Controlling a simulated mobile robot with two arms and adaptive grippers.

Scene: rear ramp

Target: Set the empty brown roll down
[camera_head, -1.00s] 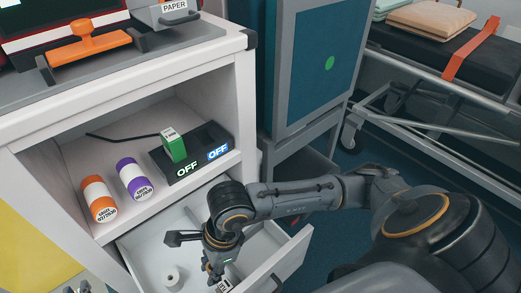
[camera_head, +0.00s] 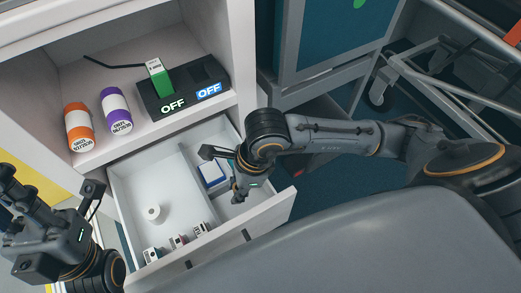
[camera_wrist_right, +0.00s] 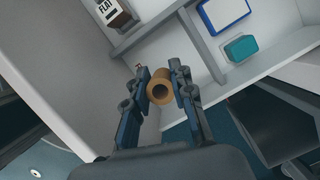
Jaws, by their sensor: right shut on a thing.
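My right gripper (camera_wrist_right: 161,92) is shut on the empty brown roll (camera_wrist_right: 160,93), a short hollow tube, in the right wrist view. In the head view my right gripper (camera_head: 238,190) is over the right part of the open drawer (camera_head: 140,185), and the roll is hidden there. In the wrist view the roll is above the drawer's edge area; its height cannot be told. A white roll (camera_head: 152,212) stands in the drawer's left compartment. My left gripper (camera_head: 75,225) is at the left edge of the head view, beside the drawer; its fingers are not clear.
The drawer also holds a blue-and-white box (camera_head: 212,174), a teal item (camera_wrist_right: 241,48) and several small labelled boxes at its front. On the shelf above are an orange bottle (camera_head: 79,128), a purple bottle (camera_head: 116,110) and a black charger (camera_head: 185,88) with a green block.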

